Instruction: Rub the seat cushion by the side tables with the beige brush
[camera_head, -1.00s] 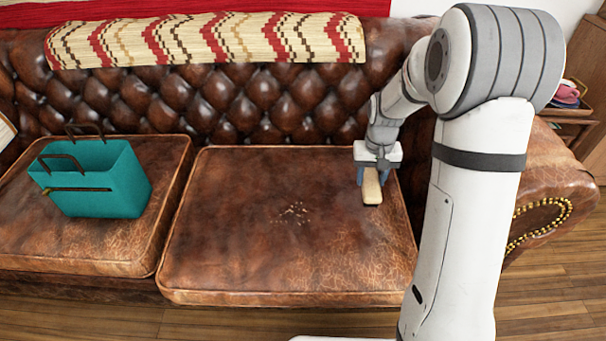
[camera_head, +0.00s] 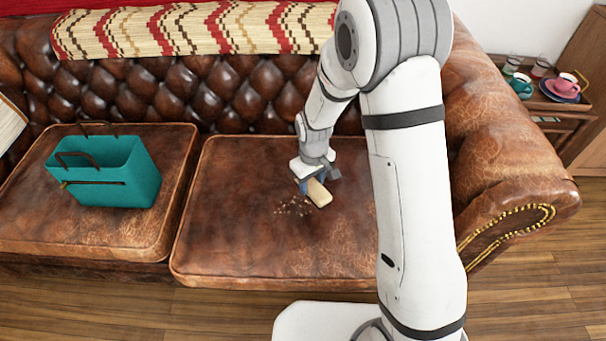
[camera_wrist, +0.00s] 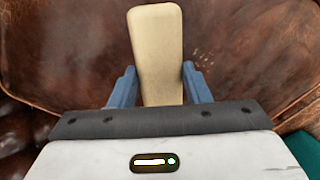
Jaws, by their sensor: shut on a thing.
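My gripper (camera_head: 314,184) is shut on the beige brush (camera_head: 319,194) above the right seat cushion (camera_head: 250,240) of the brown leather sofa. In the wrist view the brush (camera_wrist: 157,50) sits between the blue fingers of the gripper (camera_wrist: 158,88) and points away from the wrist. Pale crumbs (camera_head: 292,207) lie on the cushion, just left of the brush; some also show in the wrist view (camera_wrist: 205,60). I cannot tell whether the brush touches the leather. The side table (camera_head: 570,128) stands at the right, beyond the sofa arm.
A teal bag (camera_head: 110,180) stands on the left cushion (camera_head: 100,238). A patterned throw (camera_head: 200,32) lies over the backrest. Cups, including a pink cup (camera_head: 566,83), stand on the side table. The sofa's right arm (camera_head: 505,130) rises between cushion and table.

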